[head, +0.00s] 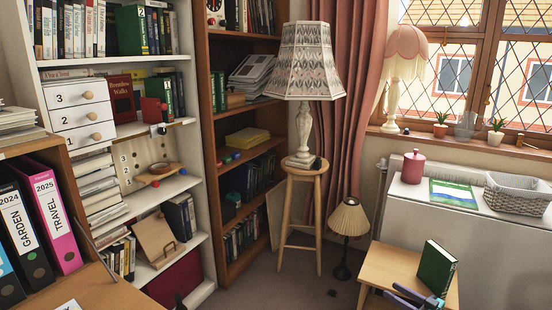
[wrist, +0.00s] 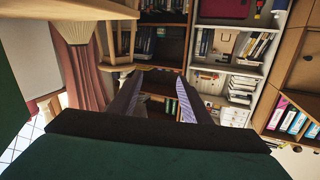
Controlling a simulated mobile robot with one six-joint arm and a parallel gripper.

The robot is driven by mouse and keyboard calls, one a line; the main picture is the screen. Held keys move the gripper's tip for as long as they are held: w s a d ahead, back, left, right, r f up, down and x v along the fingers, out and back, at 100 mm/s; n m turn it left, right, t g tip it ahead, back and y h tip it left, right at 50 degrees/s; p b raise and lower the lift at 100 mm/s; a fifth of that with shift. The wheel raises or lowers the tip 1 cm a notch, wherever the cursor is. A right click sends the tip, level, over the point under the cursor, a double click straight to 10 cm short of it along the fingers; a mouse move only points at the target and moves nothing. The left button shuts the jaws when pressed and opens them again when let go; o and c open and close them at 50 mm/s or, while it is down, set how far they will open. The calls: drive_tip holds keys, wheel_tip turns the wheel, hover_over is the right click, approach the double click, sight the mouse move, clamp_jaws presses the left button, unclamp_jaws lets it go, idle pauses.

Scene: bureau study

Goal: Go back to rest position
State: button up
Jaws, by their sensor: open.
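My gripper (head: 414,297) is at the bottom right of the head view, low in front of the small wooden table. It is close to a dark green book (head: 436,268) standing upright on that table; I cannot tell whether they touch. In the wrist view, my gripper (wrist: 162,82) has its two fingers apart, with nothing seen between them. The wrist picture is upside down and looks towards the bookshelves. A dark green surface (wrist: 14,85) fills its left edge, perhaps the book. Much of my arm is outside the head view.
The small wooden table (head: 393,262) stands before a white cabinet (head: 390,222) with a red canister (head: 413,166) and grey basket (head: 517,193). A small lamp (head: 349,218) and a stool (head: 303,173) bearing a large lamp (head: 305,62) stand behind.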

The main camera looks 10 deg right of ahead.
drive_tip(key=w+a+f+n+g+y+p, duration=0.1)
drive_tip(key=a+f+g+y+p, duration=0.15)
drive_tip(key=a, duration=0.95)
drive_tip(key=w+a+f+n+g+y+p, duration=0.1)
drive_tip(key=a+f+n+g+p, duration=0.2)
drive_tip(key=a, duration=1)
drive_tip(key=s+a+f+g+p, duration=0.1)
drive_tip(key=s+a+f+g, duration=0.25)
drive_tip(key=a, duration=0.45)
drive_tip(key=s+a+f+g+p, duration=0.25)
drive_tip(key=s+a, duration=0.25)
drive_tip(key=a, duration=0.4)
drive_tip(key=s+a+f+g+h+p, duration=0.2)
drive_tip(key=s+a+g, duration=0.2)
drive_tip(key=s, duration=0.6)
drive_tip(key=s+a+f+g+h+p, duration=0.2)
drive_tip(key=s+a+f+g+h, duration=0.15)
drive_tip(key=s, duration=0.55)
drive_tip(key=s+d+m+g+h, duration=0.1)
drive_tip(key=s+d+m+h, duration=0.5)
drive_tip(key=s+d+m, duration=0.2)
drive_tip(key=d+f, duration=0.1)
drive_tip(key=d, duration=0.1)
drive_tip(key=shift+s+d+m+g, duration=0.3)
drive_tip(key=shift+s+d, duration=0.05)
drive_tip(key=shift+d, duration=0.05)
